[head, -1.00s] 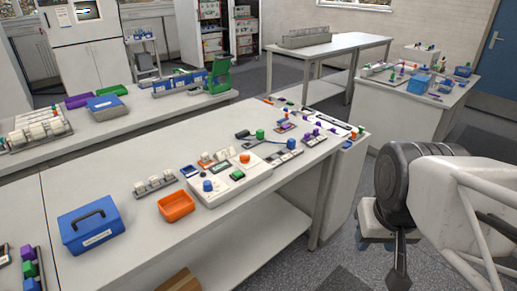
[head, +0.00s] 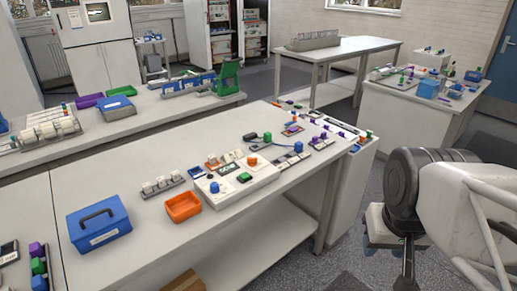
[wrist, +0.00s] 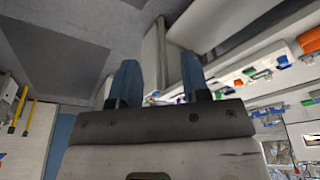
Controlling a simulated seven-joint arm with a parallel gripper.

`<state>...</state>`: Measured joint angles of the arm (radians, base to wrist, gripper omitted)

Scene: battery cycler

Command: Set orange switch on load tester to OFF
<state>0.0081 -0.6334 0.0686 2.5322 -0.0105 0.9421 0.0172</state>
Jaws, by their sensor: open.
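The load tester appears to be the white box (head: 237,190) on the long bench in the head view. An orange switch knob (head: 252,161) stands on its far right part, with a blue knob (head: 214,187) and a green button (head: 245,177) nearer. The switch's setting is too small to read. My gripper is open and empty in the wrist view, its two blue fingers (wrist: 160,80) apart. My arm is at the right of the head view, off the bench and well away from the load tester.
An orange bin (head: 183,207) sits left of the tester, and a blue box with a handle (head: 99,223) farther left. Small parts and coloured knobs crowd the bench's right end. Grey floor (head: 345,245) lies between the bench and my arm.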

